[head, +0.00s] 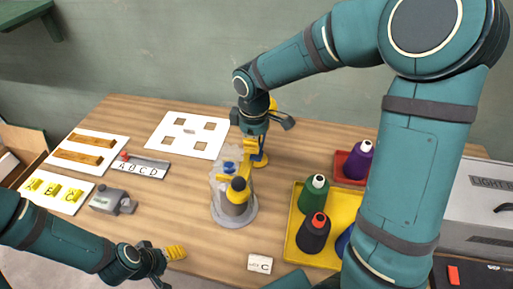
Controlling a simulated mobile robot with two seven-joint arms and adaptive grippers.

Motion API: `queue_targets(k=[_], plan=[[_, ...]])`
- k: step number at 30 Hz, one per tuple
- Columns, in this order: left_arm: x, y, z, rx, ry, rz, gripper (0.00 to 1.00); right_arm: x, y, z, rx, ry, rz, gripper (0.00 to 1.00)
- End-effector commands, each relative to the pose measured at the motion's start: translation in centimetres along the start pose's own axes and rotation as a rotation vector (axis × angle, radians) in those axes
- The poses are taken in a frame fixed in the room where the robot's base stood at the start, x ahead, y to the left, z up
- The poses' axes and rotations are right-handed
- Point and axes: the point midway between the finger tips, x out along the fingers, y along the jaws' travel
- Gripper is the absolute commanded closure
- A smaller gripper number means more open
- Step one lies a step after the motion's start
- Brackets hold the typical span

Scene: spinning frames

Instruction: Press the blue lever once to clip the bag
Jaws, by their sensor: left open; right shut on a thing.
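A clipping stand with a yellow head (238,190) on a round grey base (235,216) stands at the middle of the table. A small blue part, which looks like the blue lever (229,166), shows at its top. A pale, see-through bag (217,183) hangs beside the head, partly hidden. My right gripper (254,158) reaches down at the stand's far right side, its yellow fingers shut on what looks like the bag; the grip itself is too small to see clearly. My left gripper (174,252) is open and empty near the front edge, well apart from the stand.
A yellow tray (293,232) with thread cones stands to the right, a red tray (341,160) behind it. White boards, a lettered rack (141,168) and a grey device (110,202) lie left. A white C card (260,264) lies in front. Bare table separates my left gripper and the stand.

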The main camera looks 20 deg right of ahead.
Motion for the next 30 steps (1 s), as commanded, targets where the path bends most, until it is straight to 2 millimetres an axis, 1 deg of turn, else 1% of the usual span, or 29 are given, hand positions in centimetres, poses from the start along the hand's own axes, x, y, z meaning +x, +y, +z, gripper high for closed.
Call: queue_targets(k=[1, 6, 9, 12, 17, 30], plan=[[0.1, -0.1, 0.0, -0.001, -0.001, 0.000, 0.39, -1.2, -0.1, 0.0, -0.001, 0.003, 0.004, 1.00], [-0.1, 0.0, 0.0, -0.002, -0.001, -0.001, 0.39, -4.5, -0.6, 0.0, -0.001, 0.003, 0.004, 1.00], [-0.2, 0.0, 0.0, -0.002, 0.000, -0.001, 0.39, -6.0, -0.9, 0.0, -0.001, 0.003, 0.004, 1.00], [-0.3, 0.0, 0.0, -0.002, 0.000, 0.000, 0.39, -7.0, -1.1, 0.0, 0.000, 0.002, 0.003, 1.00], [-0.3, 0.0, 0.0, -0.002, 0.000, 0.000, 0.39, -7.7, -1.2, 0.0, 0.001, 0.001, 0.002, 1.00], [-0.3, 0.0, 0.0, -0.002, 0.000, 0.000, 0.39, -7.7, -1.2, 0.0, 0.000, 0.001, 0.002, 1.00]])
